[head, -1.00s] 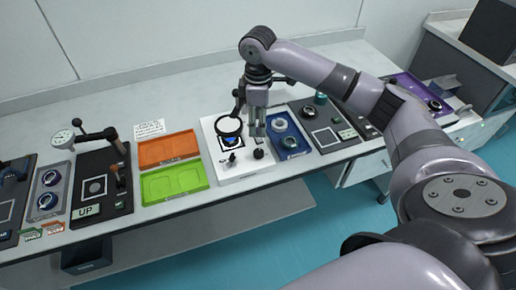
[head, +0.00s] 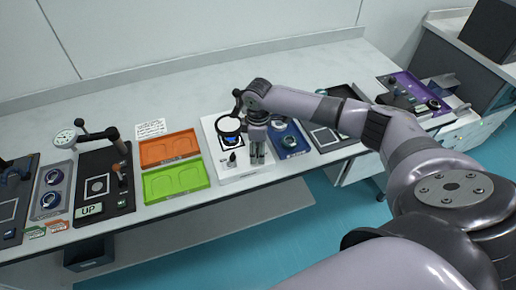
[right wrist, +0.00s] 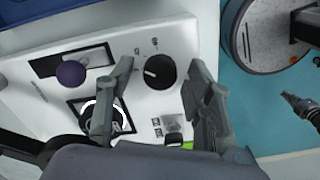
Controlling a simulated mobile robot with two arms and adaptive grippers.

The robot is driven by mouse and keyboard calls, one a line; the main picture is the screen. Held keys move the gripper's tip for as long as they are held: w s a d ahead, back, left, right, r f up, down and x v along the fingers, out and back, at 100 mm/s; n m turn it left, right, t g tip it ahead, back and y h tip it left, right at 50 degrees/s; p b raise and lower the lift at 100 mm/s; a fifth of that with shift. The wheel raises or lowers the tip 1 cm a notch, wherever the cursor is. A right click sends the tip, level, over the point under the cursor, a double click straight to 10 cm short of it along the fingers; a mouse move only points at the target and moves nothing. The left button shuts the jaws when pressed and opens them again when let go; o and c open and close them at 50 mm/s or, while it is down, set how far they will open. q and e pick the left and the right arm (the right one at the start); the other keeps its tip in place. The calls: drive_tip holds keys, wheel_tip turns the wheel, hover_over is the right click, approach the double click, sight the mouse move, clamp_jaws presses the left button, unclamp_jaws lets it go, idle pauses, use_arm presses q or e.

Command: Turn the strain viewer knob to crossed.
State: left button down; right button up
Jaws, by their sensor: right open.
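The strain viewer has a white base (head: 243,176) with a black ring (head: 228,124) above a dark square stage holding something blue. Its black round knob (right wrist: 160,72) with a white pointer line shows in the right wrist view, beside small printed marks. The pointer aims toward the left in that view. My right gripper (head: 257,160) is open and points down over the front of the base. In the right wrist view its two fingers are on either side of the knob; I cannot tell whether they touch it. The gripper hides the knob in the head view. My left gripper is not in view.
A purple round knob (right wrist: 71,73) sits beside a dark slot on the same base. The table behind is clear.

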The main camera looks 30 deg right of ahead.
drive_tip(key=shift+c, duration=0.4)
clamp_jaws()
drive_tip(key=shift+r+m+p, duration=0.2)
drive_tip(key=shift+m+p, duration=0.3)
drive_tip(key=shift+p, duration=0.3)
drive_tip(key=m+p, duration=0.5)
drive_tip(key=p, duration=0.1)
drive_tip(key=shift+m+p, duration=0.35)
drive_tip(key=shift+m, duration=0.05)
drive_tip(key=shift+w+d+f+m+p, duration=0.1)
drive_tip(key=shift+f+m+p, duration=0.05)
drive_tip(key=shift+m+p, duration=1.7)
drive_tip(key=shift+m, duration=0.35)
drive_tip(key=shift+o, duration=0.4)
unclamp_jaws()
